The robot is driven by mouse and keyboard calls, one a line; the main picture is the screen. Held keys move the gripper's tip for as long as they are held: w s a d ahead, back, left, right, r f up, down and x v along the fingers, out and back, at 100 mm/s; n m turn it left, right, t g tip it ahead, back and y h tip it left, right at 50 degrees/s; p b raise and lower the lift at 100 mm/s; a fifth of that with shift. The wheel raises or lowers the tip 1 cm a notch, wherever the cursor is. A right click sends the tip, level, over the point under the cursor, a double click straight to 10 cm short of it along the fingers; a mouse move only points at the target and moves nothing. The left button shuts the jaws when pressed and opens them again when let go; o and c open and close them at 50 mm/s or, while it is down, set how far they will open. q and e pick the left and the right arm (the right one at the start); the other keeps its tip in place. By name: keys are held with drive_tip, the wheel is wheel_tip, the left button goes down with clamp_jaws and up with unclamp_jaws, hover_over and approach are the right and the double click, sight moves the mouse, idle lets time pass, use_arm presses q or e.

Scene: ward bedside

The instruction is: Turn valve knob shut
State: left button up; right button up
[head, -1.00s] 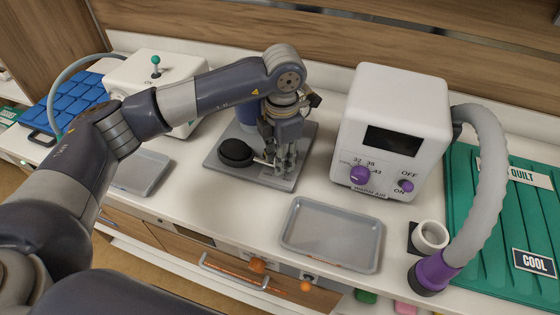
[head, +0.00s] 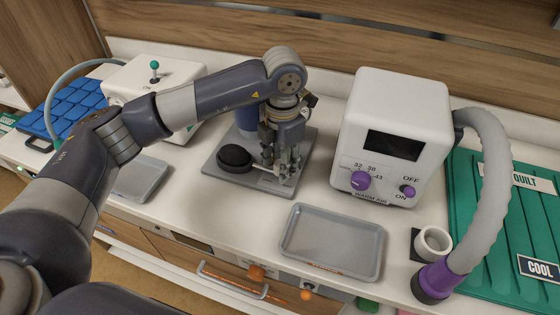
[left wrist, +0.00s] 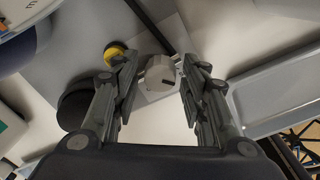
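A pale, faceted valve knob (left wrist: 160,73) shows in the left wrist view, on a grey base plate (head: 219,168). My left gripper (head: 284,172) points down over the front right of that plate. In the left wrist view its two fingers (left wrist: 158,92) are apart, one on each side of the knob. A gap shows on both sides, so they do not grip it. In the head view the fingers largely hide the knob. A black round pad (head: 235,158) lies left of the gripper on the plate. My right gripper is not in view.
A white warm-air unit (head: 395,110) with purple knobs and a grey hose (head: 492,190) stands right of the plate. A grey tray (head: 331,243) lies in front. Another white box (head: 150,75) is behind my left arm. A green quilt (head: 525,220) lies far right.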

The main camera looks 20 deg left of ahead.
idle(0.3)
use_arm(q)
wheel_tip(320, 180, up, 12)
drive_tip(key=shift+s+d, duration=0.2)
idle(0.6)
